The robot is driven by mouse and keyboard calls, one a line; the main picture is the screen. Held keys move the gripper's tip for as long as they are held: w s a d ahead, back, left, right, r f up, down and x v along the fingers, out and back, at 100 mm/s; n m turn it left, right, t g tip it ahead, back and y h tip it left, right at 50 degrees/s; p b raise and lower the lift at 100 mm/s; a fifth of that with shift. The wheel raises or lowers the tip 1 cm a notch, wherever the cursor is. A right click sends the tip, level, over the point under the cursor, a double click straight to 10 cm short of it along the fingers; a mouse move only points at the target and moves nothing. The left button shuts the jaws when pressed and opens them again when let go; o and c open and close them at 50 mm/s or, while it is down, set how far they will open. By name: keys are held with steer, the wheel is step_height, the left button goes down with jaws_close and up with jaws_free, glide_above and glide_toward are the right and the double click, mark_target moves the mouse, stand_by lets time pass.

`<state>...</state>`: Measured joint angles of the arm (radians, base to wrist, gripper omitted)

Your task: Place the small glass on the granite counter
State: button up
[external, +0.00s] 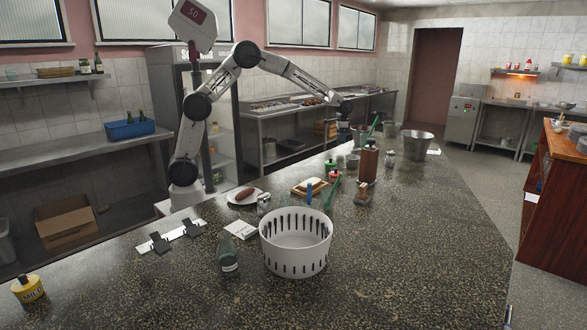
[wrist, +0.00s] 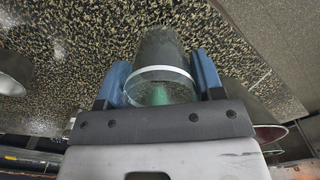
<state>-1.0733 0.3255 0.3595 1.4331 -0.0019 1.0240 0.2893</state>
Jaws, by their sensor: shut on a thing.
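In the wrist view my gripper (wrist: 160,66) has its two blue fingers on either side of a small glass (wrist: 161,86), shut on it. The glass is see-through, with a pale rim towards me and a greenish tint inside. The speckled granite counter (wrist: 70,45) lies beyond it; I cannot tell whether the glass touches it. In the external view my gripper (external: 344,122) is small, at the far end of the granite counter (external: 420,230). The glass cannot be made out clearly there.
A metal bucket (external: 418,145), a brown bottle (external: 368,164) and several small items stand near my gripper. A white slotted basket (external: 295,243), a dark bottle (external: 228,252) and a plate with a sausage (external: 245,194) are nearer. The counter's right side is clear.

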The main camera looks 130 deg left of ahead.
steer(key=shift+w+a, duration=0.15)
steer(key=shift+f, duration=1.8)
steer(key=shift+f, duration=0.1)
steer(key=o, duration=1)
step_height(320, 180, up, 12)
steer(key=shift+r, duration=0.15)
